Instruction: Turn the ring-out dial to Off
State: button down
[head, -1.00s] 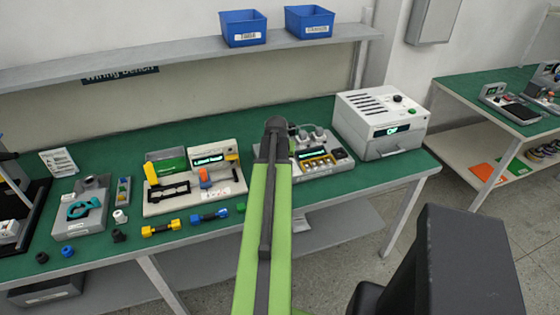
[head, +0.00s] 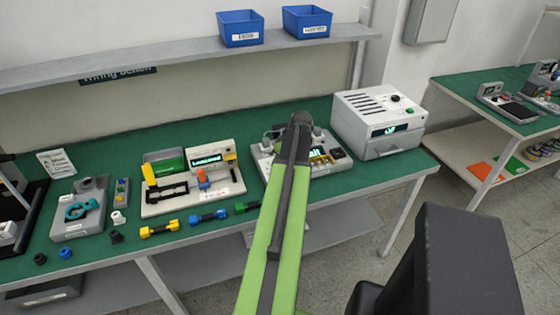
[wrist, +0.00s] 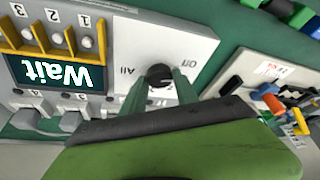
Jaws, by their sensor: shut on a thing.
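The ring-out dial (wrist: 158,73) is a small black knob on a pale panel (wrist: 200,45) in the wrist view. The panel has "All" and another label, probably "Off", near the knob; I cannot tell which way the knob points. My gripper (wrist: 160,80) has its two green fingers on either side of the dial and is shut on it. Beside the dial a display (wrist: 55,75) reads "Wait", below numbered yellow slots. In the head view the tester (head: 342,168) is on the green bench, and my arm hides the dial and fingers.
A white box with a lit display (head: 380,120) stands right of the tester. Left of it is a cream test fixture (head: 165,207) with a display. Yellow and blue connectors (head: 160,228) lie along the front edge. Blue bins (head: 241,30) sit on the shelf above.

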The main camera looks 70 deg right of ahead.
jog(key=shift+n+y, duration=0.7)
jog(key=shift+n, duration=1)
jog(key=c, duration=0.9)
grip_release()
jog(key=shift+c, duration=0.2)
jog(key=shift+d, duration=0.1)
jog(key=p+v, duration=1.6)
jog(key=v, duration=0.1)
jog(key=shift+s, duration=0.3)
